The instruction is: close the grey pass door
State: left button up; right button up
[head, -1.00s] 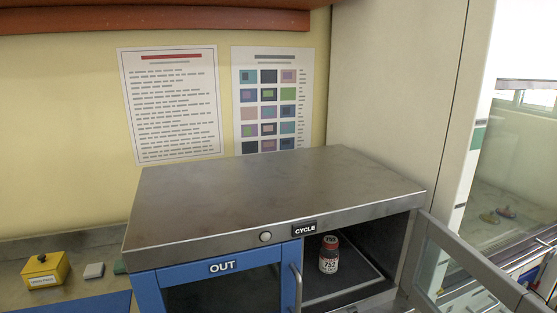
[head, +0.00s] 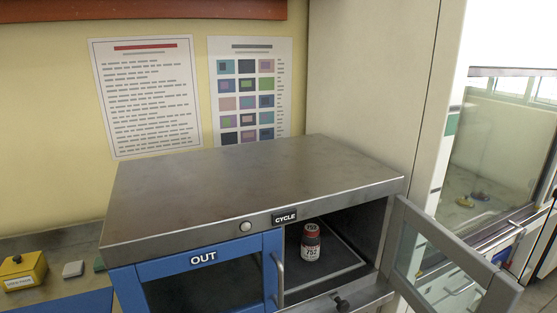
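The grey pass door (head: 438,238) is a grey frame with a glass pane. It stands open, swung out to the right from the right side of the steel pass box (head: 250,190). The right compartment behind it is open, and a small bottle with a red cap and the number 752 (head: 311,243) stands upright inside. A dark knob (head: 343,303) shows at the front sill of this opening. The door's lower part is cut off by the picture's bottom edge. Neither of my grippers is in view.
The blue OUT door (head: 203,277) covers the left compartment and is shut, with a vertical handle (head: 279,277). A CYCLE label (head: 285,216) and round button (head: 246,226) sit on the top edge. A yellow box (head: 22,272) stands at the left.

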aim_at(503, 294)
jog(key=l+u, duration=0.15)
jog(key=u, duration=0.3)
jog(key=l+u, duration=0.25)
jog(key=l, duration=0.4)
jog(key=l+u, duration=0.2)
jog(key=l, duration=0.4)
jog(key=k+l+u, duration=0.25)
jog(key=l, duration=0.9)
jog(key=k+l, duration=0.15)
jog(key=l, duration=0.4)
